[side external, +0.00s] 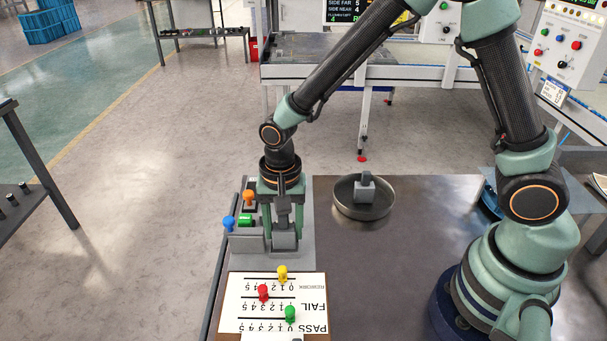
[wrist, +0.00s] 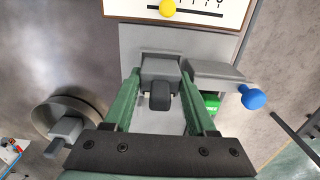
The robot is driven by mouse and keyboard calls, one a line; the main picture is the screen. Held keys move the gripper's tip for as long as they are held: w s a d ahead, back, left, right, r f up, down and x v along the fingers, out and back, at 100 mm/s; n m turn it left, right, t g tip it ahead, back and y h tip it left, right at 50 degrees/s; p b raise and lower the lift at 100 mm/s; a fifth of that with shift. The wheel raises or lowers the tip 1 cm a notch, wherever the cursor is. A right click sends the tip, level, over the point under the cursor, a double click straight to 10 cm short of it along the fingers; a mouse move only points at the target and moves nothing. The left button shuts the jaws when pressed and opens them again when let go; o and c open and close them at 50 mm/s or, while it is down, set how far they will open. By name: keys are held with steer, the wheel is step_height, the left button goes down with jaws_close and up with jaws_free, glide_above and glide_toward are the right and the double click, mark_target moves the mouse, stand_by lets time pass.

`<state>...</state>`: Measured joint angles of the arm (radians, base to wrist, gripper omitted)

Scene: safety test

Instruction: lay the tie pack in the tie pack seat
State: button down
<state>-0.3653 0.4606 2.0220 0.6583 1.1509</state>
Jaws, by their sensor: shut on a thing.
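My gripper (side external: 284,222) is shut on a grey block with a dark grip tab (wrist: 160,72), which looks like the tie pack. The block also shows low between the fingers in the side view (side external: 285,241). In the wrist view, the two green fingers of my gripper (wrist: 161,82) stand on either side of it. It is over or on the grey fixture plate (side external: 300,255); I cannot tell whether it touches. I cannot make out the tie pack seat for certain; the gripper and block hide part of the plate.
Beside the gripper are a blue knob (side external: 229,223), an orange knob (side external: 248,197) and a green piece (side external: 246,220). A round metal dish (side external: 347,212) holds another grey block (side external: 364,191). A counting board (side external: 255,318) with coloured pegs lies in front. The dark table right of the dish is clear.

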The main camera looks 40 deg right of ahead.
steer(key=shift+f, duration=0.25)
steer(key=shift+c, duration=0.6)
jaws_free()
step_height(320, 180, up, 11)
steer(key=shift+r, duration=0.2)
steer(key=shift+d+r, duration=0.2)
steer(key=shift+r, duration=0.3)
steer(key=s+d+r+n+t, duration=0.2)
steer(key=s+d+r+n, duration=0.1)
steer(key=d, duration=0.3)
steer(key=s+d+r+n+t, duration=0.3)
steer(key=s+d+r+n, duration=0.1)
steer(key=d+r+n, duration=0.1)
steer(key=shift+d+r+n+t, duration=0.25)
steer(key=shift+d+n, duration=0.25)
steer(key=shift+d, duration=0.6)
